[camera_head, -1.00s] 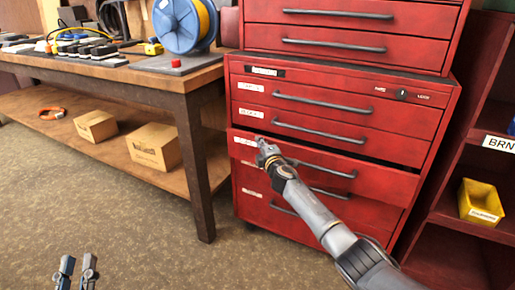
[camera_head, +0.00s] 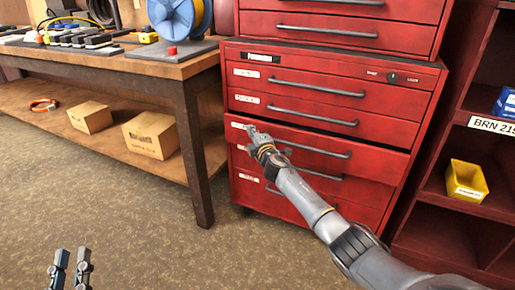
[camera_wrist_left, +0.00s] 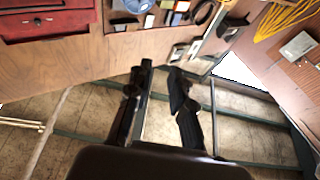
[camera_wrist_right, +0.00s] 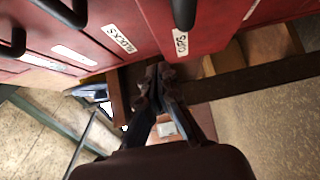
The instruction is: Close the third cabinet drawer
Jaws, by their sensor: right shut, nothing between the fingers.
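The red third drawer (camera_head: 376,162) of the lower cabinet stands slightly out, with a dark gap above its front. It has a grey bar handle (camera_head: 318,149). My right gripper (camera_head: 251,131) is shut and empty, at the left end of this drawer's front near its label; whether it touches is hard to tell. The right wrist view shows the closed fingers (camera_wrist_right: 158,72) close to red, labelled drawer fronts. My left gripper (camera_head: 70,262) is open and empty, low at the left, away from the cabinet; its parted fingers (camera_wrist_left: 161,72) show in the left wrist view.
A wooden workbench (camera_head: 184,72) stands left of the cabinet, with two cardboard boxes (camera_head: 151,135) on its lower shelf. A red shelf unit with a yellow bin (camera_head: 466,180) stands at the right. The other drawers look shut. The floor (camera_head: 120,210) in front is clear.

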